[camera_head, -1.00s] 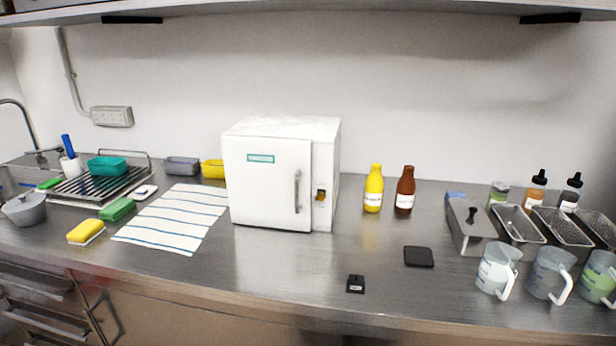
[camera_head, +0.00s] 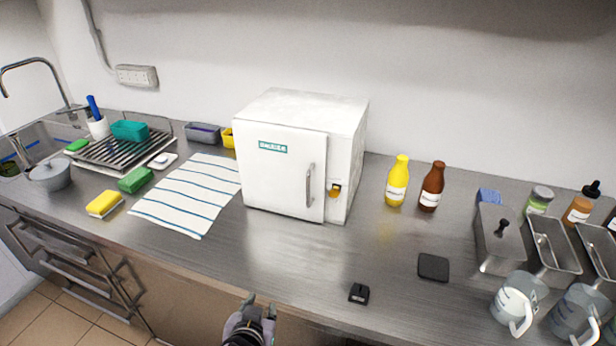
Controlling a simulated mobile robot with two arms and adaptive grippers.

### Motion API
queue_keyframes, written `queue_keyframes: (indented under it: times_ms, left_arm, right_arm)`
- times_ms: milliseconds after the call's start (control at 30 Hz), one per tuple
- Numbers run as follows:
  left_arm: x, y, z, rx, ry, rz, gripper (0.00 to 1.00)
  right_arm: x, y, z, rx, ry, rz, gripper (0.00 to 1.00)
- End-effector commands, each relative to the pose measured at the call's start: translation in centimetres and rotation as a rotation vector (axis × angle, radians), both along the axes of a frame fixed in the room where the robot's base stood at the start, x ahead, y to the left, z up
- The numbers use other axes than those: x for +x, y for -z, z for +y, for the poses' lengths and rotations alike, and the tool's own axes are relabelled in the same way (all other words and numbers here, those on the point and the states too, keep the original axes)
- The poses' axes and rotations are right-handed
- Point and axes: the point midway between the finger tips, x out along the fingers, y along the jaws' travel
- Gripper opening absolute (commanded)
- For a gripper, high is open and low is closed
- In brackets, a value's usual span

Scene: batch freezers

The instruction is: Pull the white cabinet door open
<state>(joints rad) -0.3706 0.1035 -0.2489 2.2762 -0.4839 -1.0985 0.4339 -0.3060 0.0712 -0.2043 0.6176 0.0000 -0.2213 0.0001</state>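The white cabinet (camera_head: 345,130) stands on the steel counter near the wall. Its white door (camera_head: 275,178) faces the front and looks shut, with a green label at the top and a vertical grey handle (camera_head: 310,185) near its right edge. A small yellow-orange part (camera_head: 334,191) shows on the front frame right of the door.
A striped towel (camera_head: 190,195) lies left of the cabinet. Yellow (camera_head: 397,182) and brown (camera_head: 431,188) bottles stand to its right. A black pad (camera_head: 433,267) and a small black object (camera_head: 359,293) lie in front. Metal containers and jugs (camera_head: 518,300) crowd the right. The counter directly before the door is clear.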

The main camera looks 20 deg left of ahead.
Motion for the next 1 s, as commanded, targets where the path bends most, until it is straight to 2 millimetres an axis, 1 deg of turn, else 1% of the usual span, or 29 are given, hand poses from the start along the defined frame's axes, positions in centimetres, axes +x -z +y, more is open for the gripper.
queue_keyframes:
  times_ms: [33, 100, 167, 200, 300, 433, 533, 667, 767, 1000]
  left_arm:
    - [1.2, -2.9, 0.0, -0.002, -0.02, -0.085, 0.29]
    - [3.2, -5.1, -0.4, 0.002, -0.031, -0.202, 0.29]
    - [4.8, -6.9, -1.0, 0.003, -0.029, -0.298, 0.29]
    - [5.7, -8.2, -1.5, 0.005, -0.023, -0.361, 0.29]
    - [7.6, -11.2, -2.9, 0.002, 0.005, -0.5, 0.29]
    - [8.9, -14.0, -4.6, -0.002, 0.046, -0.624, 0.29]
    - [9.7, -14.9, -5.1, -0.003, 0.064, -0.662, 0.29]
    - [11.2, -15.2, -5.0, -0.001, 0.066, -0.667, 0.29]
    - [13.1, -15.3, -4.6, -0.001, 0.066, -0.666, 0.29]
    - [18.4, -15.4, -3.7, 0.0, 0.064, -0.664, 0.29]
  right_arm:
    - [0.2, -0.4, -0.2, -0.002, 0.0, -0.002, 0.4]
    - [0.4, -0.3, -0.4, -0.004, -0.001, -0.006, 0.4]
    - [0.5, -0.2, -0.5, -0.006, 0.0, -0.009, 0.4]
    - [0.5, -0.3, -0.7, -0.007, 0.001, -0.009, 0.4]
    - [0.6, -0.3, -0.9, -0.01, 0.002, -0.009, 0.4]
    - [0.7, -0.3, -1.0, -0.012, 0.003, -0.011, 0.4]
    - [0.8, -0.5, -1.0, -0.012, 0.003, -0.012, 0.4]
    - [0.8, -1.2, -1.0, -0.012, 0.003, -0.012, 0.4]
    - [0.8, -1.9, -1.0, -0.012, 0.002, -0.012, 0.4]
    - [0.8, -3.5, -1.0, -0.012, 0.002, -0.011, 0.4]
